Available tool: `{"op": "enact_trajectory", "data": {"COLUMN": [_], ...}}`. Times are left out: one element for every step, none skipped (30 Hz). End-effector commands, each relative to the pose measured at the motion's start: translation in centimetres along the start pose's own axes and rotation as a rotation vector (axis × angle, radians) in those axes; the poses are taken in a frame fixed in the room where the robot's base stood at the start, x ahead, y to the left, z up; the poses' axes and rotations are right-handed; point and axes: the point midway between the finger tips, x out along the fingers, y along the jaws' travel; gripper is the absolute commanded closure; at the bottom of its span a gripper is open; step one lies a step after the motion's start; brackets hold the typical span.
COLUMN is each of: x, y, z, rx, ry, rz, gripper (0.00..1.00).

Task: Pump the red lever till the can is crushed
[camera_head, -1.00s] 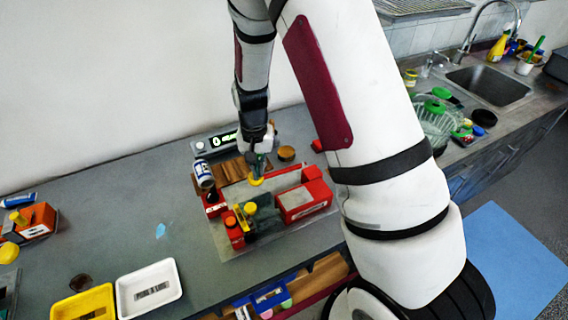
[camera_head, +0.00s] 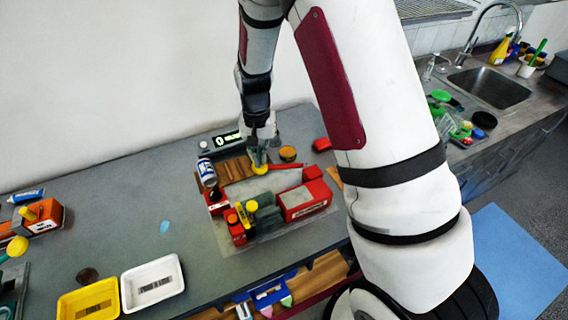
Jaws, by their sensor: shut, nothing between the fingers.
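The red lever (camera_head: 287,167) slants across the back of a red machine (camera_head: 304,199), with a yellow knob (camera_head: 259,170) at its left end. My gripper (camera_head: 261,160) points down right at the knob, shut with nothing held. Whether it touches the knob I cannot tell. A blue and white can (camera_head: 207,172) stands, looking slightly tilted, at the machine's back left corner, above a small red and black part (camera_head: 215,198). It looks uncrushed. Its base is partly hidden.
A display box (camera_head: 220,143) and wooden board (camera_head: 232,170) lie behind the machine, with a round jar (camera_head: 288,153) to the right. White (camera_head: 178,291) and yellow (camera_head: 64,311) trays sit front left. The left middle counter is mostly clear.

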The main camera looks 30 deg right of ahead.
Motion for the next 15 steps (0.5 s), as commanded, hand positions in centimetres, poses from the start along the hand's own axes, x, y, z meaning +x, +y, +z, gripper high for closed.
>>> {"op": "enact_trajectory", "data": {"x": [0.0,0.1,0.2,0.3,0.5,0.7,0.9,1.1,1.5,1.7,2.0,2.3,2.5,2.6,2.7], "y": [0.0,0.0,0.0,0.0,-0.1,-0.1,-0.2,-0.2,-0.3,-0.3,-0.4,-0.5,-0.5,-0.5,-0.5], "z": [0.0,0.0,0.0,0.0,0.1,0.1,0.1,0.1,0.2,0.2,0.2,0.3,0.3,0.3,0.3], "rx": [0.000,0.000,0.000,0.000,0.000,0.000,0.000,0.000,0.000,0.000,0.000,0.000,0.001,0.001,0.001], "ry": [0.000,0.000,-0.001,-0.001,-0.001,-0.002,-0.002,-0.003,-0.003,-0.002,-0.002,-0.002,-0.002,-0.002,-0.002], "rz": [0.000,0.001,0.001,0.001,0.001,0.002,0.002,0.002,0.003,0.003,0.003,0.003,0.003,0.004,0.004], "gripper": [1.00,1.00,1.00,1.00,1.00,1.00,1.00,1.00,1.00,1.00,1.00,1.00,1.00,1.00,1.00]}}
